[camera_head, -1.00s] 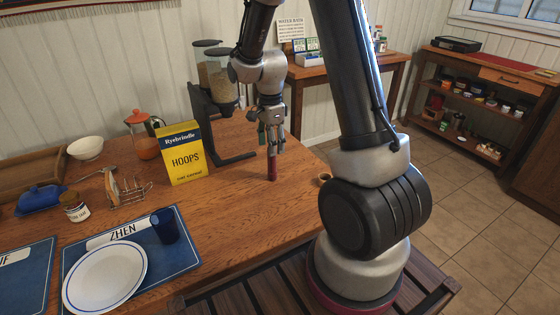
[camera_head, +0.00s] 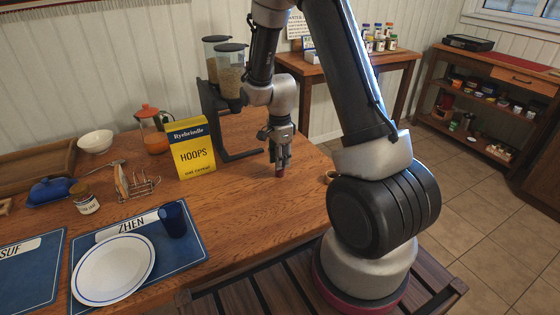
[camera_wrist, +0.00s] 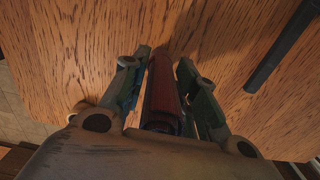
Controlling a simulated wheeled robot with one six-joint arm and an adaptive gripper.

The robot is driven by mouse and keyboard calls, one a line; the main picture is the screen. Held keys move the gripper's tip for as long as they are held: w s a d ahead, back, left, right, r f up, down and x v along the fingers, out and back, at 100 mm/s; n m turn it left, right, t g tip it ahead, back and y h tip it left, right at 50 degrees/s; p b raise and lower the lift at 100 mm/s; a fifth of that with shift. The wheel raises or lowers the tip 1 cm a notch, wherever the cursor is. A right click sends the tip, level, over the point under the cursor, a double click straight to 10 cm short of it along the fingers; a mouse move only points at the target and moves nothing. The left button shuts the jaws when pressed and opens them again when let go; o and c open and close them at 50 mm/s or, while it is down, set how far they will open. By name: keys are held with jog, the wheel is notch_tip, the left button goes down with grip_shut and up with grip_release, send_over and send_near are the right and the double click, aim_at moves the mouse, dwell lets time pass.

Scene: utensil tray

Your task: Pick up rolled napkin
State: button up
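The rolled napkin looks to be the dark red roll (camera_head: 280,172) standing upright on the wooden table. In the head view only its lower end shows below my fingers. In the wrist view the red roll (camera_wrist: 162,88) lies between my two fingers. My gripper (camera_head: 281,164) points down around it, near the table's right part. In the wrist view my gripper (camera_wrist: 163,82) has a finger on each side of the roll, with narrow gaps still showing, so it looks open. The roll's upper part is hidden by my fingers in the head view.
A cereal dispenser (camera_head: 226,75) and a yellow cereal box (camera_head: 191,150) stand to the left of my gripper. A small brown ring-like thing (camera_head: 329,176) lies near the table's right edge. A plate (camera_head: 113,270) and blue cup (camera_head: 173,219) sit front left. Bare table lies in front.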

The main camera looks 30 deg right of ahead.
jog(key=shift+c, duration=1.2)
